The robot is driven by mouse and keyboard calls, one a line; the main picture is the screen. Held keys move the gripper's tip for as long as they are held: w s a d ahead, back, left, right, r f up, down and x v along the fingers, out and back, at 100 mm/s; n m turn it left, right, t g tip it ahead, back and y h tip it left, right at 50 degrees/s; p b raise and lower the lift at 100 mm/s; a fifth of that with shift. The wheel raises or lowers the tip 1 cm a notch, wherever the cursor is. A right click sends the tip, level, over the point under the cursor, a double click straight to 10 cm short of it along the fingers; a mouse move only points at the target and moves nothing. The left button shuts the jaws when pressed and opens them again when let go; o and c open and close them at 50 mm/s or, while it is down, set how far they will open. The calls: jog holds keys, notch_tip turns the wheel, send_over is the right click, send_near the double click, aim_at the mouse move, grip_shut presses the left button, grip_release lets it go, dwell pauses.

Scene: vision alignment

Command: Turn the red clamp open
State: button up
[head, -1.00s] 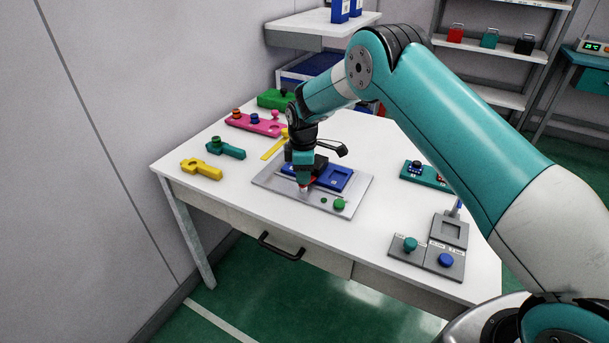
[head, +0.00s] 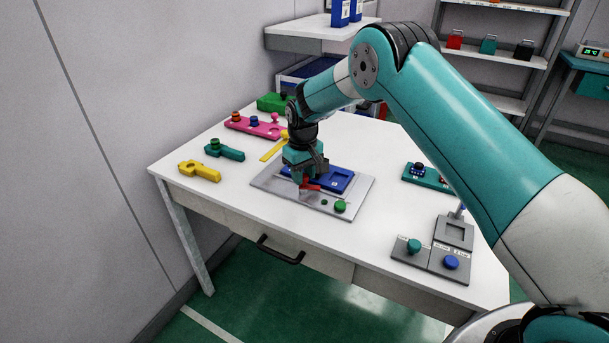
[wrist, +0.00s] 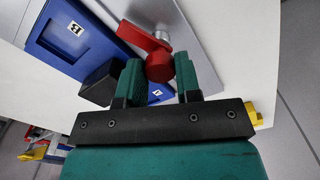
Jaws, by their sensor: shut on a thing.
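The red clamp (wrist: 150,45) shows in the wrist view as a red arm with a rounded end and a silver post (wrist: 161,33) beside it. Its rounded end lies between the two teal fingers of my gripper (wrist: 158,77), which is shut on it. In the head view the red clamp (head: 311,186) shows just below my gripper (head: 302,180), pointing right along the front of a blue block (head: 335,182). The blue block (wrist: 52,42) carries a "B" label in the wrist view. The block and clamp sit on a grey plate (head: 325,203). My fingers partly hide the clamp.
A green knob (head: 340,206) stands on the plate's front right. Yellow (head: 199,171), teal (head: 224,151) and pink (head: 253,127) parts lie on the left of the white table. A grey panel with knobs (head: 430,258) is at right. The table between plate and panel is clear.

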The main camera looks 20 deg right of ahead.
jog(key=shift+r+m, duration=0.1)
jog(key=shift+m, duration=1.8)
jog(key=o, duration=0.9)
notch_tip(320, 180, up, 17)
jog(key=shift+r+b, duration=0.2)
jog(key=shift+b, duration=0.75)
